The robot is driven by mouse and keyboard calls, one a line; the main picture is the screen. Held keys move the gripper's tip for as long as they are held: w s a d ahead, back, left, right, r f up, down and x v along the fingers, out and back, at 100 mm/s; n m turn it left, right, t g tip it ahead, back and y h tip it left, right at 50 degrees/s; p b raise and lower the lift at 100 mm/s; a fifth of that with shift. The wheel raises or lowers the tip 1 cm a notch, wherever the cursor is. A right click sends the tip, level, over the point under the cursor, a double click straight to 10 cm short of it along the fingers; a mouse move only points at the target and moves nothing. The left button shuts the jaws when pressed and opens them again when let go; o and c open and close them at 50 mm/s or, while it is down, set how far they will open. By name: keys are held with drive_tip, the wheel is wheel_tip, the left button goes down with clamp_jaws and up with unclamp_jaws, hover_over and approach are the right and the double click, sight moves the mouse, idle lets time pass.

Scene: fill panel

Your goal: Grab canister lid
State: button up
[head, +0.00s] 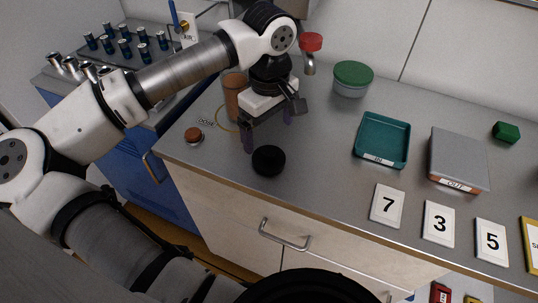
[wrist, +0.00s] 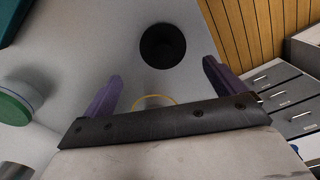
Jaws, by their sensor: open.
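A black round piece (head: 268,160) lies on the grey counter near its front edge. It also shows in the wrist view (wrist: 162,46), just beyond my fingertips and roughly centred between them. A pale tub with a green lid (head: 352,72) stands farther back to the right; it shows at the left edge of the wrist view (wrist: 12,107). I cannot tell which of these is the canister lid. My gripper (head: 268,127) is open and empty, its purple fingers pointing down behind the black piece. It does not touch that piece in the wrist view.
A brown canister (head: 234,95) stands left of my gripper, partly hidden. A small brown-topped jar (head: 193,135) and a yellow ring (wrist: 155,98) are nearby. A teal tray (head: 382,163), a grey box (head: 459,150) and number cards (head: 387,205) lie to the right.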

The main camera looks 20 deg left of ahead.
sight(268, 150)
drive_tip(key=shift+s+f+p, duration=0.2)
drive_tip(key=shift+f+p, duration=0.3)
drive_tip(key=shift+f, duration=1.25)
drive_tip(key=shift+s+f+p, duration=0.15)
drive_tip(key=shift+f+p, duration=0.35)
drive_tip(key=shift+f, duration=1.25)
drive_tip(key=c, duration=1.1)
